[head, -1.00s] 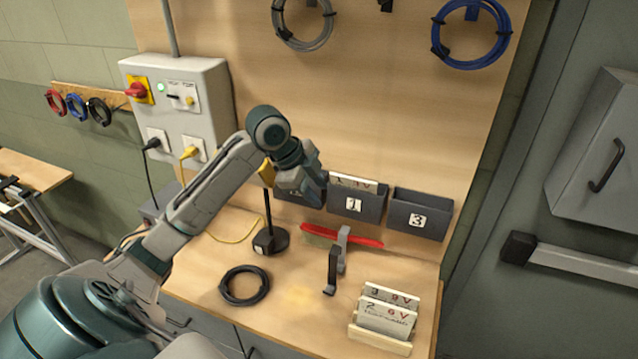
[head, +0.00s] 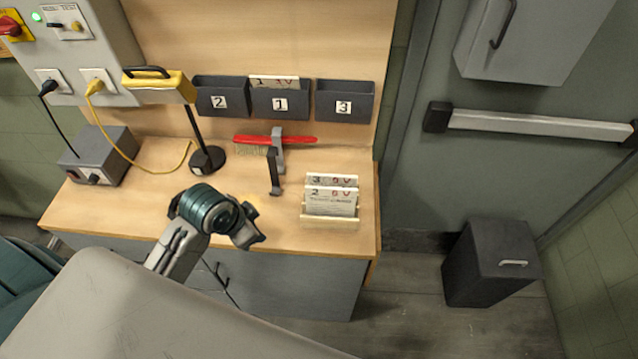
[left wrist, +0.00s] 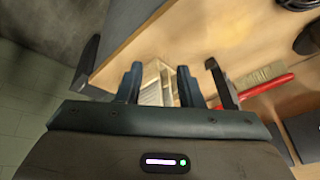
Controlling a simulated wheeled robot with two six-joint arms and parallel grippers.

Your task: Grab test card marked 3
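The test card marked 3 (head: 334,180) stands upright in a pale wooden rack (head: 330,223) at the right of the bench. The card marked 2 (head: 331,201) stands just in front of it and covers its lower part. My left gripper (head: 254,227) is left of the rack, near the bench's front edge, apart from the cards. In the left wrist view its two fingers (left wrist: 159,88) are spread with nothing held, and the rack and cards (left wrist: 155,84) show beyond and between them, their marks unreadable. My right gripper is out of view.
Wall pockets marked 2 (head: 222,99), 1 (head: 281,103) and 3 (head: 344,104) hang behind; pocket 1 holds a card.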

